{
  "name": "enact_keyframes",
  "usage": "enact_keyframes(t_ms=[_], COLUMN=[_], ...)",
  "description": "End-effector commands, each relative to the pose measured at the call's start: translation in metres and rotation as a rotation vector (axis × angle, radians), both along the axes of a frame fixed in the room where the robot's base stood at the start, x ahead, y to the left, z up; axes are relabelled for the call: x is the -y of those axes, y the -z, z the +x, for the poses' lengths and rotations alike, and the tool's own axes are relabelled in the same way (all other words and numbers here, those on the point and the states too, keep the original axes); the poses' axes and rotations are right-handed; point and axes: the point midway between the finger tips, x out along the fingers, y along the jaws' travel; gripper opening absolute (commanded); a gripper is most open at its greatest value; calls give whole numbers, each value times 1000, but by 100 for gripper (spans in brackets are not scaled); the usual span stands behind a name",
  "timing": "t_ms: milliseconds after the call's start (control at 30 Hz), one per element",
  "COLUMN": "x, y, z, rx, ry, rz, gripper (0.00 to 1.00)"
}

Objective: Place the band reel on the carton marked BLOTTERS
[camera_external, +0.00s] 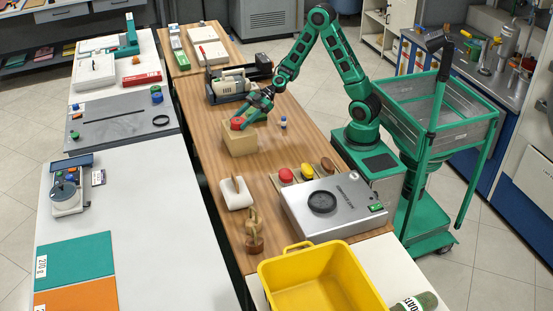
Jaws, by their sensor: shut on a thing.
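A red round thing, which I take to be the band reel (237,124), is at the top of a small brown carton (241,145) on the wooden table. My gripper (244,119) comes in from the upper right and is shut on the reel. The reel appears to be at the carton's top face, but I cannot tell whether it rests there or is held just above. No marking on the carton is readable in this view. The gripper's fingers partly hide the reel's right side.
A small blue and white item (283,123) stands right of the carton. A cream machine (232,82) sits behind it. A white block (236,194), red and yellow round items, a silver case (335,208) and a yellow tub (320,284) lie nearer. Bare table surrounds the carton.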

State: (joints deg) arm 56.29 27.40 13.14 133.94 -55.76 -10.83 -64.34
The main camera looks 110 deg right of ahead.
Motion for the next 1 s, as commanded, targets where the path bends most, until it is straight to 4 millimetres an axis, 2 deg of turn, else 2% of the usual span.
enact_keyframes(t_ms=[67, 100, 167, 567, 767, 1000], x=[0, 0, 0, 1, 13, 30], y=[2, 2, 2, -2, -13, -32], z=[0, 0, 0, -2, -27, -69], rx=[0, 0, 0, 0, 0, 0], ry=[0, 0, 0, 1, 4, 4], rz=[1, 0, 0, 0, -2, -2], gripper=[26, 54, 68, 68, 68, 68])
